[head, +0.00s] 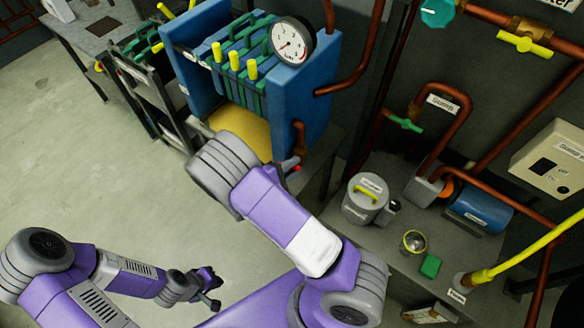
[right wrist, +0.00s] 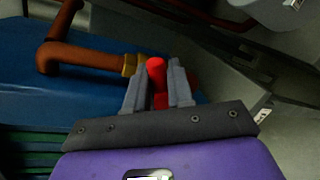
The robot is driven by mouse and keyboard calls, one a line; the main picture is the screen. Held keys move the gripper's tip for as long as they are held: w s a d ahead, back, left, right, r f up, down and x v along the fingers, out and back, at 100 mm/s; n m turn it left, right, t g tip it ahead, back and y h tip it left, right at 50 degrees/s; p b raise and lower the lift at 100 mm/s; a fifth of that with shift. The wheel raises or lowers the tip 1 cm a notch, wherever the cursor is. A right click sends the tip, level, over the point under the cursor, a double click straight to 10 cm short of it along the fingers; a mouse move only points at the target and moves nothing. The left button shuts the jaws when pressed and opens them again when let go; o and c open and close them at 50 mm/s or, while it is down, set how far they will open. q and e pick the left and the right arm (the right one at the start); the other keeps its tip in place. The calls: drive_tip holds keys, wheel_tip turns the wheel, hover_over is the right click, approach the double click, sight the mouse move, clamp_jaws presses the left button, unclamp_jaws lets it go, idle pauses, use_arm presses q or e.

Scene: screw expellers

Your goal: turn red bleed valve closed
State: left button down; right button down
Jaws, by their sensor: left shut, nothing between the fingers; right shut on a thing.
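The red bleed valve (right wrist: 156,70) is a small red handle by a brass fitting (right wrist: 131,64) on a copper pipe, in the right wrist view. My right gripper (right wrist: 158,82) is shut on this handle, with one grey finger on each side and the red tip showing between them. In the head view a bit of red (head: 297,168) shows at the blue press's lower right corner, and my right arm hides most of the gripper there. My left gripper (head: 212,290) is low over the floor at the lower left, shut and empty, away from the valve.
The blue filter press (head: 298,92) with a gauge (head: 292,41) stands behind the valve. Copper pipe (head: 300,135) drops beside it. A bench at the right carries a lidded grey pot (head: 362,205) and a blue motor (head: 478,207). Open floor lies left.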

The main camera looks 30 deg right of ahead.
drive_tip(key=m+b, duration=0.1)
drive_tip(key=b, duration=0.1)
drive_tip(key=f+m+t+y+b, duration=0.1)
drive_tip(key=m+b, duration=0.1)
drive_tip(key=shift+s, duration=0.15)
drive_tip(key=shift+m+t+b, duration=0.4)
drive_tip(key=shift+m+b, duration=0.6)
drive_tip(key=shift+b, duration=0.1)
drive_tip(key=c, duration=1.1)
unclamp_jaws()
drive_tip(key=shift+c, duration=0.2)
drive_tip(key=p+v, duration=0.2)
drive_tip(key=v, duration=0.5)
drive_tip(key=shift+a, duration=0.2)
drive_tip(key=shift+s+r, duration=0.1)
